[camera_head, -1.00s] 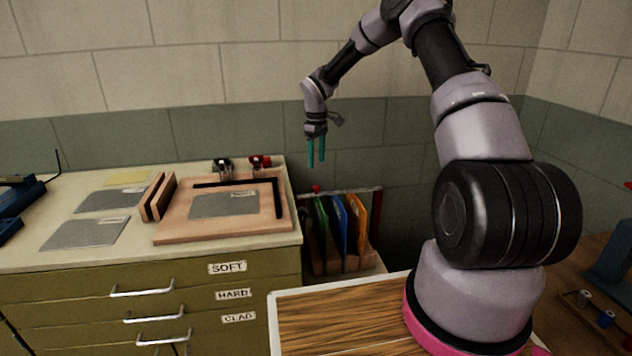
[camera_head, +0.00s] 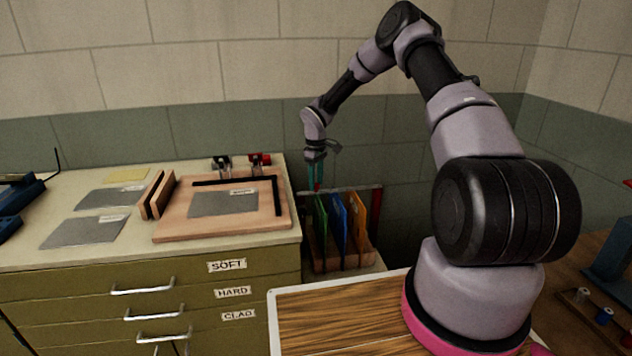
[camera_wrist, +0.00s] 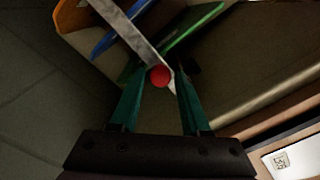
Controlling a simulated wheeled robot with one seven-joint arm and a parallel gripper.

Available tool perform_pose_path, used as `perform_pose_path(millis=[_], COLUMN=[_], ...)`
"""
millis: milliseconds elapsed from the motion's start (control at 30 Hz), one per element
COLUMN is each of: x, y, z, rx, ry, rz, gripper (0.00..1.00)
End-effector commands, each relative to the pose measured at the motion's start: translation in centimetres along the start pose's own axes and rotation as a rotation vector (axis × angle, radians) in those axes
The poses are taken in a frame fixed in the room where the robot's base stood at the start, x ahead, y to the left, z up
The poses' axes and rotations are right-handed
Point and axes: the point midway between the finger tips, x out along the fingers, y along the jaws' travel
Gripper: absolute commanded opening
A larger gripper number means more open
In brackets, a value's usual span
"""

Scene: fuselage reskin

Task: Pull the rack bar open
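The rack bar (camera_head: 345,188) is a pale metal strip running across the top front of a rack that holds upright coloured sheets. In the wrist view the bar (camera_wrist: 128,30) runs diagonally and ends at a round red knob (camera_wrist: 159,76). My gripper (camera_head: 316,186) is pointing down over the left end of the bar. In the wrist view its two teal fingers (camera_wrist: 160,88) are apart, one on each side of the red knob. I cannot tell whether either finger touches the knob. In the head view the fingers mostly cover the knob.
The rack holds green (camera_head: 321,222), blue (camera_head: 338,222) and orange (camera_head: 358,217) sheets. The drawer cabinet (camera_head: 228,266) stands close on the left, with a wooden board (camera_head: 170,228) and clamps on top. A tiled wall (camera_head: 400,140) is behind the rack.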

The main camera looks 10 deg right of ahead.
Motion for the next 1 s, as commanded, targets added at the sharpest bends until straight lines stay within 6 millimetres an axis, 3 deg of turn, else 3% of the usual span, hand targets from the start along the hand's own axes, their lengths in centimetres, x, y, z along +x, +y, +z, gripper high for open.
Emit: perform_pose_path(millis=[33, 100, 1000], x=[-0.01, -0.02, -0.06], y=[0.00, 0.00, 0.06], z=[0.00, 0.00, 0.01], rx=[0.000, 0.000, 0.000], ry=[0.000, 0.000, 0.000], rz=[0.000, 0.000, 0.001], gripper=[0.22, 0.00, 0.00])
